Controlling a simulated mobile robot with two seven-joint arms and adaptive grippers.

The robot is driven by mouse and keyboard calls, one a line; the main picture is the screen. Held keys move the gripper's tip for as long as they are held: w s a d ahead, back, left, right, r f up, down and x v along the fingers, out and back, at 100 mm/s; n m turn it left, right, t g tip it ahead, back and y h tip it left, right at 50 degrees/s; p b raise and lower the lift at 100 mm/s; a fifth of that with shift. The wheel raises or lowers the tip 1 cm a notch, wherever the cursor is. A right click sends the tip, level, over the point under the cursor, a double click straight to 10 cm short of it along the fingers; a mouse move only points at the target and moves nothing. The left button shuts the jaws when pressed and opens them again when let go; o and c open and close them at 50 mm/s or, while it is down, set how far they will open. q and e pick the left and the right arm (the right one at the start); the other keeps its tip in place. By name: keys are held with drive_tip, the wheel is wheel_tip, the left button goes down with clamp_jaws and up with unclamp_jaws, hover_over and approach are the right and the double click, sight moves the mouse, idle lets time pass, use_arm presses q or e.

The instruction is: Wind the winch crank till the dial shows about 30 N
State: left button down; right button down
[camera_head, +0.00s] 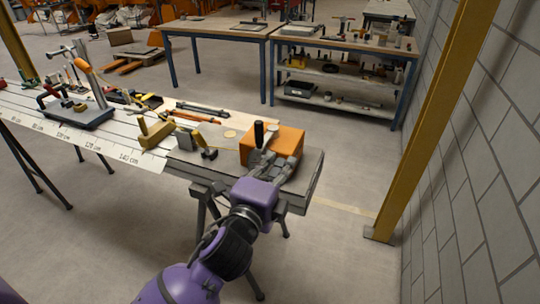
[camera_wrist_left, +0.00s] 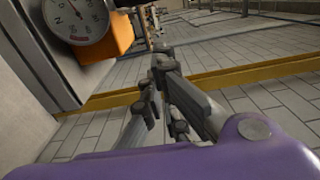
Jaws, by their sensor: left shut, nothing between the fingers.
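An orange winch box (camera_head: 287,137) sits at the right end of the long bench. A black upright crank handle (camera_head: 258,133) stands at its near left side. My left gripper (camera_head: 267,157) is in front of the box, close to the handle. Its fingers are shut with nothing between them; I cannot tell whether they touch the crank. In the left wrist view, a white round dial (camera_wrist_left: 77,18) marked N shows at top left beside the orange box (camera_wrist_left: 118,32); its reading is too small to tell. The gripper (camera_wrist_left: 163,58) is right of the dial, apart from it. My right gripper is out of view.
The bench carries a ruler strip (camera_head: 100,146), a brass-coloured clamp (camera_head: 157,131) and several tools left of the winch. A yellow post (camera_head: 433,115) and a block wall stand to the right. Open floor lies between the bench and the rear workbench (camera_head: 345,45).

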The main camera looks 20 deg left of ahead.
use_arm(q)
drive_tip(key=w, duration=0.9)
drive_tip(key=a, duration=0.1)
drive_tip(key=s+a+p, duration=0.1)
drive_tip(key=a, duration=0.1)
drive_tip(key=shift+s+a, duration=0.15)
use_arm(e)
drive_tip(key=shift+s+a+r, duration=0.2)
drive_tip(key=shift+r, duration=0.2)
use_arm(q)
drive_tip(key=shift+a, duration=0.1)
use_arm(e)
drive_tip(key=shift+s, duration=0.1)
